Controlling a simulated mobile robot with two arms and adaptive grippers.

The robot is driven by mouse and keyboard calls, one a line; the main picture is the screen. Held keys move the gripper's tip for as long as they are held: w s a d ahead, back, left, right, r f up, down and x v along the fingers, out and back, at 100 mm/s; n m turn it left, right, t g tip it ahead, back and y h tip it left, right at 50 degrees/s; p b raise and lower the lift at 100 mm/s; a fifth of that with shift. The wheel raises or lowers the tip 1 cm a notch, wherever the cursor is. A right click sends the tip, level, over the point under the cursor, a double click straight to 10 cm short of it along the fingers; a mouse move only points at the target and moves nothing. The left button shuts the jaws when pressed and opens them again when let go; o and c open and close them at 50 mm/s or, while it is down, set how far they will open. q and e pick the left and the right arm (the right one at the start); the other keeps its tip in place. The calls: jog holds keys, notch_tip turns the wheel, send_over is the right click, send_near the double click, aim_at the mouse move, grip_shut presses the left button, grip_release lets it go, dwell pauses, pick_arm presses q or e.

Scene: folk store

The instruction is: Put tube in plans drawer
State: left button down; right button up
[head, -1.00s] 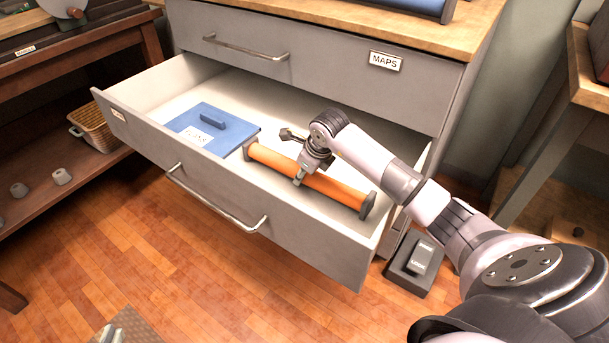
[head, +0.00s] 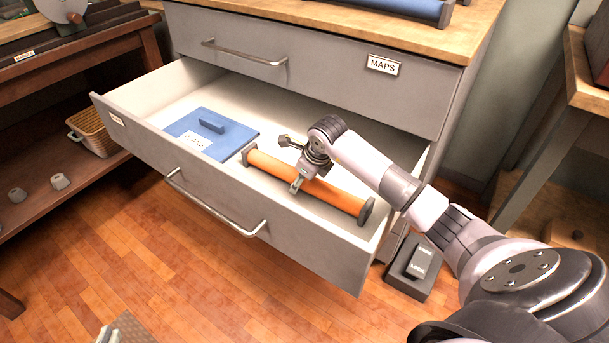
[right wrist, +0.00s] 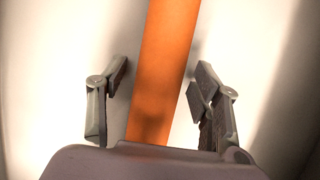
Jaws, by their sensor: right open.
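An orange tube (head: 335,194) with dark end caps lies in the open drawer (head: 236,206), along the inside of its front panel. Beside it to the left is a blue flat piece with a raised handle (head: 217,132) and a partly legible white label. My right gripper (head: 300,180) is open over the middle of the tube. In the right wrist view the tube (right wrist: 163,75) runs between the spread fingers of the right gripper (right wrist: 160,100), with a gap on each side. My left gripper is not in view.
A closed drawer labelled MAPS (head: 330,75) is above the open one. The cabinet top (head: 350,14) holds a blue roll (head: 395,8). A wicker basket (head: 92,134) sits on a shelf at left. A dark box (head: 412,265) stands on the floor at right.

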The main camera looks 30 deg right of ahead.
jog(key=p+v, duration=0.2)
jog(key=v, duration=0.9)
jog(key=shift+p, duration=0.35)
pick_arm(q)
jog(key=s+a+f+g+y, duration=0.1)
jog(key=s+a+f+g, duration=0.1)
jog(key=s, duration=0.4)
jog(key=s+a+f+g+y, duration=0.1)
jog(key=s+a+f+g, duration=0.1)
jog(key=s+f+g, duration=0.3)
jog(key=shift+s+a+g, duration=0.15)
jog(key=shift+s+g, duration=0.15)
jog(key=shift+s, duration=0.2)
pick_arm(e)
jog(key=shift+s+r, duration=0.25)
jog(key=shift+r, duration=0.25)
jog(key=shift+c, duration=0.4)
